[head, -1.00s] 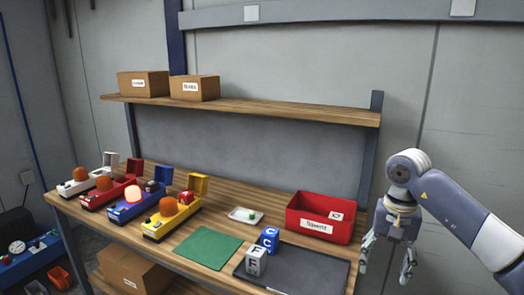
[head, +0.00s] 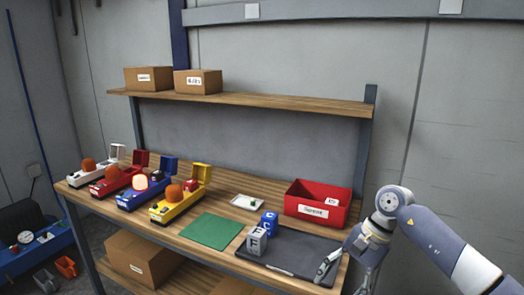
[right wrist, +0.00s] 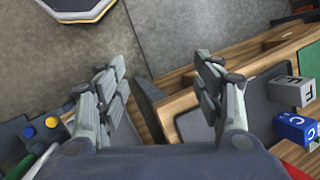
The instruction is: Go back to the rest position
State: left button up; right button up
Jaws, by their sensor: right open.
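My right gripper (head: 343,278) is open and empty at the front right corner of the wooden workbench (head: 190,236). In the right wrist view its open fingers (right wrist: 158,75) are spread over the bench edge and the floor, with nothing between them. A grey cube marked F (head: 256,241) and a blue cube marked C (head: 269,224) sit by the left end of a dark tray (head: 300,250). In the right wrist view, the grey cube (right wrist: 292,92) and blue cube (right wrist: 296,129) lie right of the fingers, apart from them. My left gripper is not in view.
A red bin (head: 318,210) stands behind the tray, with a white dish (head: 248,203) to its left. A green mat (head: 211,231) lies bare. Several coloured lamp boxes line the left; the blue one's lamp (head: 140,182) glows. Cartons (head: 198,83) stand on the upper shelf.

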jog(key=w+a+f+m+t+y, duration=0.25)
jog(key=a+f+m+y, duration=0.3)
jog(key=m, duration=0.45)
jog(key=w+a+f+m+t+y, duration=0.1)
jog(key=a+f+m+t+y, duration=0.2)
jog(key=a+f+m+y, duration=0.45)
jog(key=s+d+f+m+t+h, duration=0.25)
jog(key=d+f+m+h, duration=0.25)
jog(key=f+m, duration=0.5)
jog(key=s+d+f+m+t+h, duration=0.2)
jog(key=s+d+f+m+h, duration=0.25)
jog(key=f+m, duration=0.5)
jog(key=s+d+f+m+t+h, duration=0.25)
jog(key=d+f+m+h, duration=0.2)
jog(key=f+m, duration=0.5)
jog(key=s+d+f+m+g+h, duration=0.35)
jog(key=s+f+m, duration=0.35)
jog(key=s+f, duration=0.6)
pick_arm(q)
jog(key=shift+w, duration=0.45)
pick_arm(e)
jog(key=s+f+m+g, duration=0.3)
jog(key=s+m, duration=0.1)
jog(key=s, duration=1.1)
jog(key=s+d+f+m+g, duration=0.1)
jog(key=s+f+m+g, duration=0.2)
jog(key=s, duration=1.1)
jog(key=shift+s+m+g, duration=0.35)
jog(key=shift+m+g, duration=0.1)
jog(key=shift+g, duration=0.05)
